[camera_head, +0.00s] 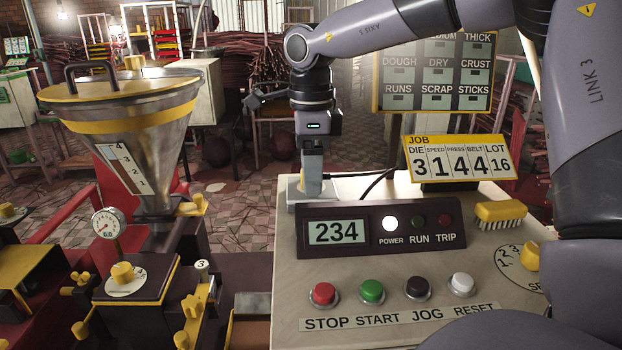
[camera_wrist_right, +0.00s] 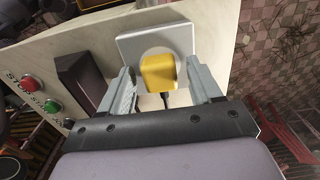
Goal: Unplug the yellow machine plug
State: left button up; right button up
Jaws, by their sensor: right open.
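The yellow machine plug (camera_wrist_right: 158,73) sits in a pale grey socket plate (camera_wrist_right: 130,43) with a round light face. Its dark cord runs down toward my right wrist. My right gripper (camera_wrist_right: 160,90) is open, with one finger on each side of the plug and a gap visible on both sides. In the head view my right gripper (camera_head: 312,185) points down at the back left corner of the control panel. There the plug is mostly hidden behind the fingers, and the socket plate (camera_head: 293,192) shows only in part. My left gripper is not in view.
The cream control panel (camera_head: 400,285) holds a display box (camera_head: 375,228) reading 234 close beside the gripper. A black cable (camera_head: 375,182) runs behind it. A yellow brush (camera_head: 500,212) and job card (camera_head: 459,157) stand right. A metal hopper (camera_head: 140,150) stands left.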

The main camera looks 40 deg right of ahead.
dwell(0.8)
grip_shut()
jog(key=shift+r, duration=0.15)
jog(key=shift+r+p, duration=2.5)
jog(key=shift+r, duration=0.4)
